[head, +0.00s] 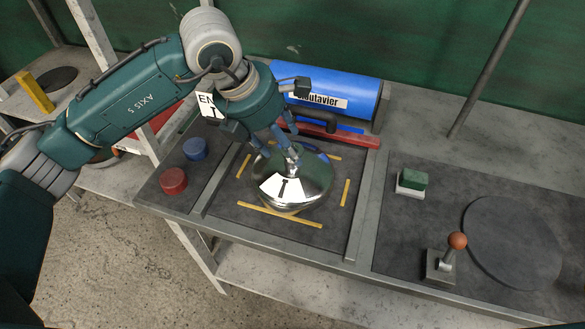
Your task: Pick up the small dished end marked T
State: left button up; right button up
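The small dished end (310,187) is a shiny steel dome with a white label marked T. It sits on the dark mat (228,205) inside yellow corner strips. My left gripper (289,153) reaches down from the upper left, its blue-grey fingers at the top of the dome. The fingers hide part of the dome's top, and I cannot tell whether they grip it. My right gripper is not in view.
A blue cylinder (355,92) and a red bar (345,137) lie behind the dome. Red (173,181) and blue (195,149) buttons are at left. At right are a green block (413,180), a lever with an orange knob (457,241) and a dark disc (513,243).

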aim_at(292, 165)
pick_arm(q)
jog(key=p+x, duration=0.1)
jog(key=x, duration=0.2)
jog(key=shift+w+d+f+p, duration=0.1)
jog(key=shift+w+f+p, duration=0.05)
jog(key=shift+f+p, duration=0.15)
jog(key=shift+f, duration=0.2)
jog(key=shift+w+d+f, duration=0.1)
jog(key=shift+c, duration=0.2)
jog(key=c, duration=0.9)
grip_shut()
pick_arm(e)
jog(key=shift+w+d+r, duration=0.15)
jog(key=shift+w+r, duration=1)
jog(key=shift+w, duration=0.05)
